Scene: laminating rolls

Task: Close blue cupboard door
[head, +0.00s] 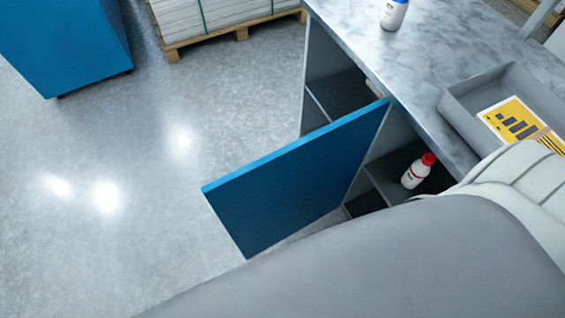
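The blue cupboard door (295,182) stands wide open, swung out from the front of the grey cupboard under the marbled counter (435,65). Its free edge points to the lower left over the floor. The cupboard's shelves show on both sides of the door. A white bottle with a red cap (418,171) stands inside on a shelf, right of the door. Neither gripper is in view. A large grey part and a pale ribbed part, seemingly mine, fill the lower right and hide part of the cupboard.
A grey tray (460,106) with a yellow printed sheet (515,119) and a white-and-blue bottle (394,13) are on the counter. A blue cabinet (65,45) and a loaded pallet (215,37) stand at the back. The floor left of the door is clear.

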